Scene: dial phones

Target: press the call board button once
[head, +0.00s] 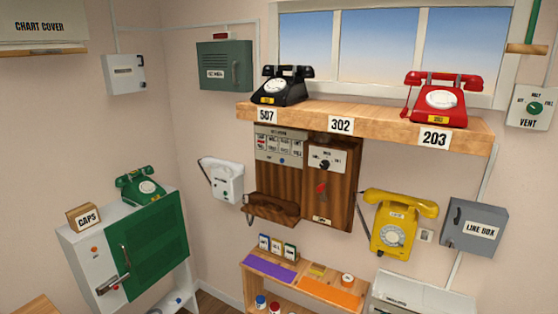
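A wooden wall unit hangs below the shelf. Its upper left carries a pale panel (280,147) with rows of small white windows, which looks like the call board. A small blue round spot, perhaps its button (282,160), sits low on this panel. The panel's lettering is too small to read. To its right is a wooden box (342,205) with a dial plate and a red part on its front. Neither of my grippers is in view.
A wooden shelf (380,121) juts out above the panel, bearing a black phone (283,86) and a red phone (440,98). A yellow phone (395,224) and a white phone (223,180) flank the unit. A low rack (250,288) stands below; a green-doored cabinet (155,245) is left.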

